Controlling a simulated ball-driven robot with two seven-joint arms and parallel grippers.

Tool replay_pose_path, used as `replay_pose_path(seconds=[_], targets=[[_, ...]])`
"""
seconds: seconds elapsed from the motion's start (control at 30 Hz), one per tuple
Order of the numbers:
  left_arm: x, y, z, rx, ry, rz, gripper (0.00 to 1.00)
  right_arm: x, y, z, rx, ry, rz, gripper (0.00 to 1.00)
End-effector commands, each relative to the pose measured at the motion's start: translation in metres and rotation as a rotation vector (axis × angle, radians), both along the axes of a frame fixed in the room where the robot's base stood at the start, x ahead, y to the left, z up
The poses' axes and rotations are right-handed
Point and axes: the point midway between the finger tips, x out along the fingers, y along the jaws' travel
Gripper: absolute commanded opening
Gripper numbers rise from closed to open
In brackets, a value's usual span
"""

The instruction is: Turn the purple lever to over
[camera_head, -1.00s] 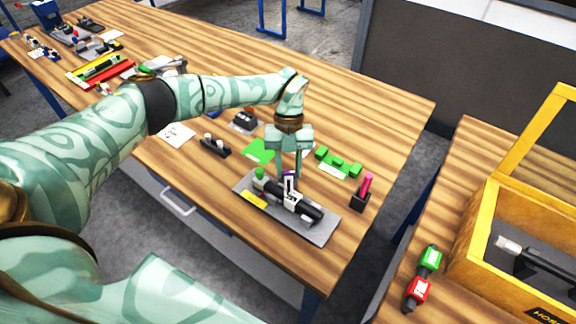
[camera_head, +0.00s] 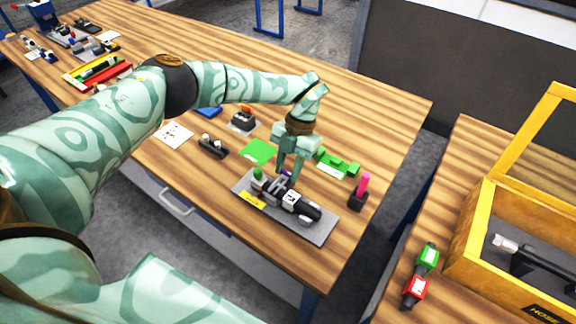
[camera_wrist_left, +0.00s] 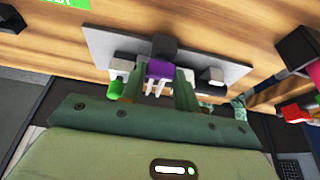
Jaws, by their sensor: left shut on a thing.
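The purple lever (camera_head: 286,174) is on a black cylindrical device fixed to a grey plate (camera_head: 318,233) near the front edge of the wooden table. My left gripper (camera_head: 287,176) comes down from above and is shut on the lever, hiding most of it in the head view. In the left wrist view the purple part of the lever (camera_wrist_left: 160,69) shows between the fingers, with pale strips below it and a dark end above. A green knob (camera_head: 257,174) stands at the plate's left end, beside a yellow label (camera_head: 252,200). My right gripper is not in view.
A pink-handled piece in a dark holder (camera_head: 358,193) stands right of the plate. A green block part (camera_head: 338,163) and a green card (camera_head: 259,151) lie behind it. A yellow-framed box (camera_head: 470,235) and a red and green item (camera_head: 420,275) are on the right table.

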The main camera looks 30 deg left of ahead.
Motion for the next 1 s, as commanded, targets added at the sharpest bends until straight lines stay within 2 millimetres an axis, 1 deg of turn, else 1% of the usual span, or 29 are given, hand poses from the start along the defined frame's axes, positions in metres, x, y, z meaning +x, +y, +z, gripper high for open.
replay_pose_path(seconds=[0.4, 0.43, 0.47, 0.5, 0.83, 0.93, 1.0], targets=[[0.001, 0.000, 0.000, 0.001, -0.003, -0.008, 0.08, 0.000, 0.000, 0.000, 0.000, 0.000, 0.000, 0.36], [0.001, 0.000, 0.000, 0.001, -0.003, -0.008, 0.34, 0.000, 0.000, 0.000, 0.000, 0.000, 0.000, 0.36], [0.001, 0.000, 0.000, 0.001, -0.003, -0.008, 0.42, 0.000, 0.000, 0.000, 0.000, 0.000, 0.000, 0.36], [0.001, 0.000, 0.000, 0.001, -0.003, -0.008, 0.53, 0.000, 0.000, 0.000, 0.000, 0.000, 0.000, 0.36], [0.001, 0.000, 0.002, 0.000, -0.002, -0.007, 0.53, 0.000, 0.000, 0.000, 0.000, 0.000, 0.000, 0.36], [0.006, -0.001, 0.013, 0.000, -0.005, -0.008, 0.53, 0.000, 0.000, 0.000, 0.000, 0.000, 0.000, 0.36], [0.011, -0.001, 0.025, 0.001, -0.006, -0.006, 0.53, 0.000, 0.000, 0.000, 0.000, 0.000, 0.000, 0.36]])
